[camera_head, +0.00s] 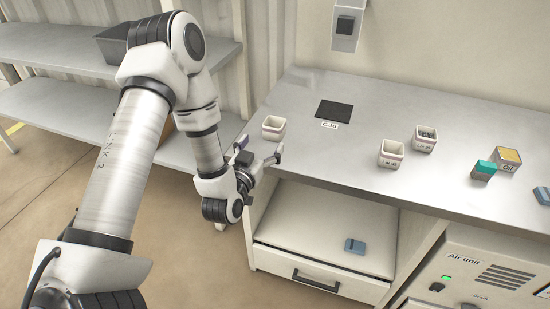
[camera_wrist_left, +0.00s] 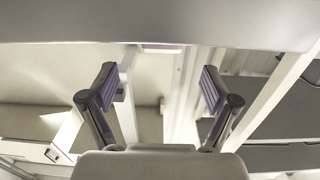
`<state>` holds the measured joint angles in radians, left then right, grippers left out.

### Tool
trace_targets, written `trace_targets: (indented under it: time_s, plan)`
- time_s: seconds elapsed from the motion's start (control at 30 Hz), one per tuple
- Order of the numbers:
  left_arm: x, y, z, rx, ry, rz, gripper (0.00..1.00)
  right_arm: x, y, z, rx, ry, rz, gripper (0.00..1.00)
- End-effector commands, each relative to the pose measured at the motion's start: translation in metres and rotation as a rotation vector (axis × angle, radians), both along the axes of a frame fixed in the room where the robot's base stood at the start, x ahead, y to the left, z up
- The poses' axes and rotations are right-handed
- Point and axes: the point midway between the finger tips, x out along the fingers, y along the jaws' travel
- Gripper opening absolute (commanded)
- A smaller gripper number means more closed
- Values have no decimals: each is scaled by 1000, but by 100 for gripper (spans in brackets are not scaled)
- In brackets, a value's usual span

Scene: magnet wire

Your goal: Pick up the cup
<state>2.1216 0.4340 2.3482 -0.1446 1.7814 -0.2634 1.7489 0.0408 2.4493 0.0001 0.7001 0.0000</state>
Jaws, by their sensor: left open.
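A small white square cup (camera_head: 273,129) without a visible label stands upright near the left front corner of the metal bench. Two similar cups with labels stand further right, one marked Lot 52 (camera_head: 391,154) and one marked Lot 40 (camera_head: 425,140) with dark contents. My left gripper (camera_head: 260,148) is open and empty at the bench's left front edge, just in front of the unlabelled cup and apart from it. Its two spread fingers show in the left wrist view (camera_wrist_left: 160,88), with nothing between them. My right gripper is not in view.
The bench (camera_head: 330,155) has a dark square pad (camera_head: 334,111) labelled C30. A teal-topped block (camera_head: 483,170) and an Oil box (camera_head: 508,160) stand at right. Below are an open compartment with a blue block (camera_head: 355,246) and the Air unit (camera_head: 490,275). Shelves (camera_head: 60,115) stand at left.

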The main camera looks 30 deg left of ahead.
Motion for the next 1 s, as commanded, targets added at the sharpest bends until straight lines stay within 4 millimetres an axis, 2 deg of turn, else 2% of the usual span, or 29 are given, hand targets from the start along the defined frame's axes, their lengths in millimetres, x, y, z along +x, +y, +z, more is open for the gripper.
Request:
trace_targets:
  time_s: [0.03, 0.2, 0.5, 0.6, 0.77, 0.87, 0.9, 0.93, 1.0]
  plan:
    - [3, 3, -3, 1, -19, 8, 88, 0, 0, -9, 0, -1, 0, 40]
    - [23, 9, 5, 3, -31, 11, 88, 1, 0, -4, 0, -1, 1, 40]
    - [71, 17, -1, 2, -28, 11, 88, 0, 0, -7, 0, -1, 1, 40]
    - [78, 19, -1, 0, -26, 11, 88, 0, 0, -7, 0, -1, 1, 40]
    - [78, 19, -1, 0, -25, 11, 88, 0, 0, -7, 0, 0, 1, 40]
    - [78, 19, -1, 0, -25, 11, 56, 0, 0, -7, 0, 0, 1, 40]
    - [78, 19, -1, 0, -25, 11, 41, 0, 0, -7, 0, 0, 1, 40]
    - [78, 19, -1, 0, -25, 11, 34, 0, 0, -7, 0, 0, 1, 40]
    - [78, 19, -1, 0, -25, 11, 34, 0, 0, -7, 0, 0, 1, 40]
